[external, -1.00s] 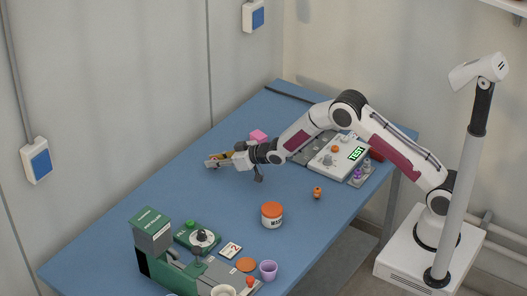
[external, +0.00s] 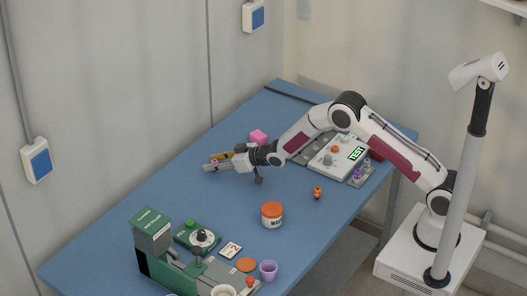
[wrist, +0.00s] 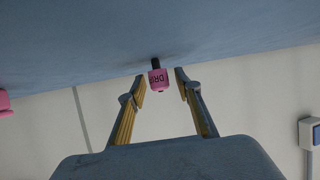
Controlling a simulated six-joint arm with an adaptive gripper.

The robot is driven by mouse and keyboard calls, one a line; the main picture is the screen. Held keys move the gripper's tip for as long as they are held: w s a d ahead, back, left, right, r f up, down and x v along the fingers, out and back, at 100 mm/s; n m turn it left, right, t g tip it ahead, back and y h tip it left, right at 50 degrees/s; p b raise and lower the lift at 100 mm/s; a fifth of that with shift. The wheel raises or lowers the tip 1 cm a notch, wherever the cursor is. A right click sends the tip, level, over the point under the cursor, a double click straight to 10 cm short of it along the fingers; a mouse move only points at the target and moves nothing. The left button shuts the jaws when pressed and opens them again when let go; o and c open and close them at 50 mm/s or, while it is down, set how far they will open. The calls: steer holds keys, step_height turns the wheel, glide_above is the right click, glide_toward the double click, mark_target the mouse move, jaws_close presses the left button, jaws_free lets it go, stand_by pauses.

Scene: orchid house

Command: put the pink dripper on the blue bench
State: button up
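The pink dripper (wrist: 158,79), a small pink cylinder with dark lettering and a black tip, is between and slightly beyond my fingertips in the wrist view. A gap shows on both sides of it. Its black tip points to the blue bench (wrist: 230,25), beside a dark shadow; whether it rests there is hard to tell. My gripper (wrist: 160,82) is open, low over the far left part of the bench, which also shows in the external view (external: 150,185). There the dripper is a tiny pink spot between the fingers of my gripper (external: 209,161).
A pink block (external: 258,137) is just behind my gripper. An orange-lidded jar (external: 272,216), a small orange item (external: 318,193) and a white panel device (external: 337,156) stand to the right. A green machine (external: 154,246) and a purple cup (external: 268,270) are at the front. The left-middle bench is clear.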

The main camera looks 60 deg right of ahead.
steer(key=shift+r, duration=0.15)
steer(key=shift+s+r, duration=0.2)
steer(key=shift+s, duration=0.15)
steer(key=shift+v, duration=5.6)
steer(key=shift+d, duration=0.1)
